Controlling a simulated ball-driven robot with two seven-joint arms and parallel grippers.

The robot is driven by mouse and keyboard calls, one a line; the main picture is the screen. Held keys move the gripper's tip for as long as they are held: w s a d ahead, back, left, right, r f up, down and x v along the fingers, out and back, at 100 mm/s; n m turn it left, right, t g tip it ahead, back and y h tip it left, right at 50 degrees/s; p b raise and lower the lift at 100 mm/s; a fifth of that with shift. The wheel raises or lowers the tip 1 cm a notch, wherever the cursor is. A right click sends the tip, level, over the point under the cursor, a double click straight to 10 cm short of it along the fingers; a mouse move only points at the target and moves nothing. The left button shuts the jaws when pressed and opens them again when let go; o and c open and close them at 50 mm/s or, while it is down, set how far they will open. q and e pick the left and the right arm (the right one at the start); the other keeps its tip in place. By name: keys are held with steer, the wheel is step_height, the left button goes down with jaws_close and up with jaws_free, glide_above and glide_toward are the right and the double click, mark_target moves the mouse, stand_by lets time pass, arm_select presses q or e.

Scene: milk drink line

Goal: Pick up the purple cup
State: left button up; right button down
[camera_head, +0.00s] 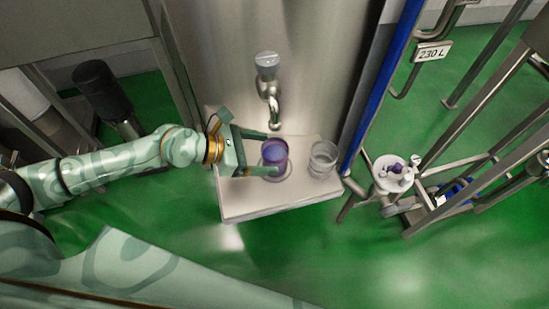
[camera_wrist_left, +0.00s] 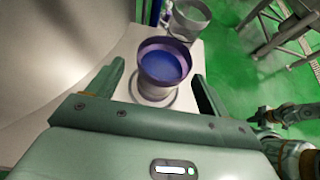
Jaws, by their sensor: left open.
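The purple cup (camera_head: 275,152) stands upright on a small white table (camera_head: 245,197), below and in front of a metal tap. It also shows in the left wrist view (camera_wrist_left: 164,68), where its inside looks blue. My left gripper (camera_head: 264,153) is open, with its two fingers reaching from the left toward the cup, one on the far side and one on the near side. In the left wrist view the cup stands between and ahead of the open fingers. I cannot tell whether a finger touches it.
A clear glass cup (camera_head: 323,158) stands on the table just right of the purple cup. The tap (camera_head: 268,80) juts from the steel tank (camera_head: 315,60) behind. A blue post (camera_head: 385,80) and metal frames stand at the right. Green floor (camera_head: 390,265) is open in front.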

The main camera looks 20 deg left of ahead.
mark_target(275, 154)
arm_select(q)
steer(key=x, duration=0.3)
steer(key=shift+w+d, duration=0.1)
steer(key=shift+d, duration=0.25)
steer(key=c, duration=1.3)
